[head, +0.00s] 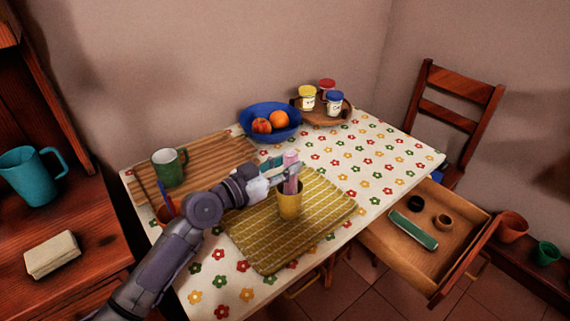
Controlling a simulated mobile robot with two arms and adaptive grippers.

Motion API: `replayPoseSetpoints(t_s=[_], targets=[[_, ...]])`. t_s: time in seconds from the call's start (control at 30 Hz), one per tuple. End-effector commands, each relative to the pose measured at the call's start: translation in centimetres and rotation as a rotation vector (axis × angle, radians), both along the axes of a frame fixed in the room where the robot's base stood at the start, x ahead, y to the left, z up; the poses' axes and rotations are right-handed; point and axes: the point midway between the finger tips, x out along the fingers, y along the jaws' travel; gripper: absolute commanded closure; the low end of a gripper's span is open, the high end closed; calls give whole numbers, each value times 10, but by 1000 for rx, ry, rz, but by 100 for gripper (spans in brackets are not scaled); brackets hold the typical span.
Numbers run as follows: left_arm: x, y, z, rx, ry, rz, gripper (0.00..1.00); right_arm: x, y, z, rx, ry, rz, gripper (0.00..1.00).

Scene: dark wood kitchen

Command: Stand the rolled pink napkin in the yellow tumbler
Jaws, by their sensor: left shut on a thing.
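The rolled pink napkin (291,160) stands roughly upright between the fingers of my left gripper (284,173). My left gripper is shut on it, just above the yellow tumbler (290,203). The tumbler stands upright on the yellow-green woven mat (260,243). The napkin's lower end appears to be at or inside the tumbler's mouth; the fingers and rim hide exactly how deep. My right gripper is not in view.
A green mug (169,168) stands on the striped wooden board (215,150). A blue bowl (270,121) with fruit and a round tray (347,112) with jars stand at the back. An open drawer (447,273) juts out at right. The table's right side is clear.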

Motion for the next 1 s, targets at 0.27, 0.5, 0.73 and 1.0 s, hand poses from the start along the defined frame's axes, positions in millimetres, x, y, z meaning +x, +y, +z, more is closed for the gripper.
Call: replayPoseSetpoints(t_s=[0.27,0.5,0.73,1.0], targets=[[0,0,0,0,0,0,39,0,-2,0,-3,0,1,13],[0,0,0,0,0,0,39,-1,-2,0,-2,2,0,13],[-14,20,-1,3,1,2,39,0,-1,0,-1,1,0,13],[-50,66,0,4,2,2,39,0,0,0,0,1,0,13]])
